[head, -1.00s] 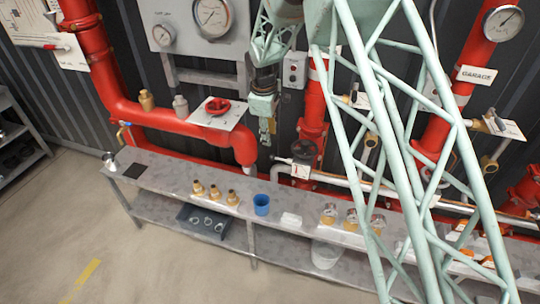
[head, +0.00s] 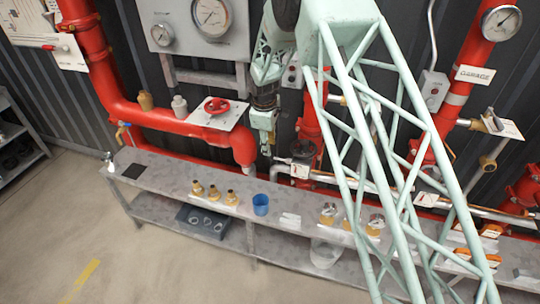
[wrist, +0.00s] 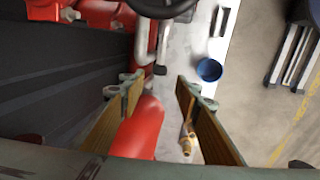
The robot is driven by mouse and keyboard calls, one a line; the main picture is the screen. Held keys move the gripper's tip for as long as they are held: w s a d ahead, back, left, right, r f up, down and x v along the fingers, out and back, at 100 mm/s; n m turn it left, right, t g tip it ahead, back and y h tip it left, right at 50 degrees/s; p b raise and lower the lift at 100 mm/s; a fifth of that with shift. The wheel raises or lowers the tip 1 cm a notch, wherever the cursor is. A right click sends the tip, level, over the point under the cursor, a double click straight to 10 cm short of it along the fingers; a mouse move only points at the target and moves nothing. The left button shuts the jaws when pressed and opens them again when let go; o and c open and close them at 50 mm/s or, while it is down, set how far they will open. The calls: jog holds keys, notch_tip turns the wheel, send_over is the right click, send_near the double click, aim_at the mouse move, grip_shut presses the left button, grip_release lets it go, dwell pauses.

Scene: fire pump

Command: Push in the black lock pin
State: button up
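I cannot clearly make out the black lock pin in either view. A small dark round end (wrist: 160,70) shows between the fingertips in the wrist view, but I cannot tell whether it is the pin. A black handwheel (wrist: 163,7) is at the top of the wrist view; in the head view the black valve (head: 303,150) sits on the red standpipe, just right of my gripper (head: 266,147). In the wrist view my gripper (wrist: 162,90) is open with nothing between its fingers, above the end of a red pipe (wrist: 138,130).
The grey bench (head: 160,183) runs below with brass nozzles (head: 213,192) and a blue cup (head: 260,204). A red pipe (head: 180,122) with a red handwheel (head: 217,105) lies left of my gripper. White pipes (head: 350,186) run to the right.

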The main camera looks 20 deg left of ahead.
aim_at(274, 158)
jog(key=shift+w+f, duration=0.25)
jog(key=shift+f, duration=0.9)
jog(key=shift+w+f, duration=0.2)
jog(key=shift+f, duration=0.9)
jog(key=shift+w+f, duration=0.25)
jog(key=shift+f, duration=0.9)
jog(key=shift+c, duration=0.4)
grip_shut()
